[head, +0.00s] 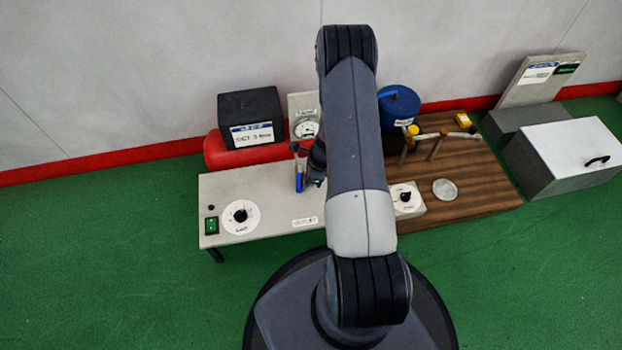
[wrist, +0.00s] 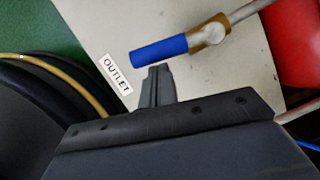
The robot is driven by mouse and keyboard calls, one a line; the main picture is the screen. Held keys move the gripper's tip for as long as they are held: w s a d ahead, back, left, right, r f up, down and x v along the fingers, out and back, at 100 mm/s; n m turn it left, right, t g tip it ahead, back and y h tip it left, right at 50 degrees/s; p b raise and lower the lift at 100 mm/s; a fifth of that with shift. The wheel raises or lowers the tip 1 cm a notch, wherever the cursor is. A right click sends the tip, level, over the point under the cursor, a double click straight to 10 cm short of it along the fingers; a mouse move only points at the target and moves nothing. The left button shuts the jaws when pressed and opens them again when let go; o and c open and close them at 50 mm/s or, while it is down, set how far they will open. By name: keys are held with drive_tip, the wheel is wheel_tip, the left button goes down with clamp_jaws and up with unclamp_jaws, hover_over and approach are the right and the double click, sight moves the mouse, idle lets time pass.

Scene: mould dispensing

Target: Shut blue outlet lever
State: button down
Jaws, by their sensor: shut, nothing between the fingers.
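The blue outlet lever (wrist: 160,51) extends from a brass-coloured valve (wrist: 209,34) on a thin pipe (wrist: 246,9) in the wrist view. Its sleeve looks roughly in line with the pipe. In the head view the blue lever (head: 299,183) shows as a small upright streak left of my arm. My gripper (wrist: 158,69) is shut and empty, its tips right beside the sleeve's edge; I cannot tell whether they touch it. In the head view my gripper (head: 317,182) is partly hidden by my arm. A white OUTLET label (wrist: 116,74) lies left of the fingers.
The pale bench panel (head: 270,212) has a dial (head: 240,215) and a green switch (head: 211,226). A red tank (head: 214,152) and a gauge (head: 306,129) stand behind. A wooden board (head: 478,192) with a blue drum (head: 398,105) is at right. Green floor lies open at left.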

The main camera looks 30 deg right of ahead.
sight(299, 184)
drive_tip(key=a+m+b, duration=0.1)
drive_tip(key=m, duration=0.1)
drive_tip(key=w+a+m+t+h+b, duration=0.1)
drive_tip(key=a+m, duration=0.1)
drive_tip(key=shift+f+m, duration=0.1)
drive_tip(key=shift+m, duration=0.2)
drive_tip(key=w+a+m+h+p, duration=0.2)
drive_tip(key=w+m+p, duration=0.3)
drive_tip(key=m, duration=0.5)
drive_tip(key=shift+a+r+h+p, duration=0.25)
drive_tip(key=shift+a+h+p, duration=0.15)
drive_tip(key=shift+a+p, duration=0.4)
drive_tip(key=shift+w+f+m+p, duration=0.15)
drive_tip(key=shift+w+m+p, duration=0.15)
drive_tip(key=shift+m+p, duration=0.2)
drive_tip(key=shift+s, duration=0.1)
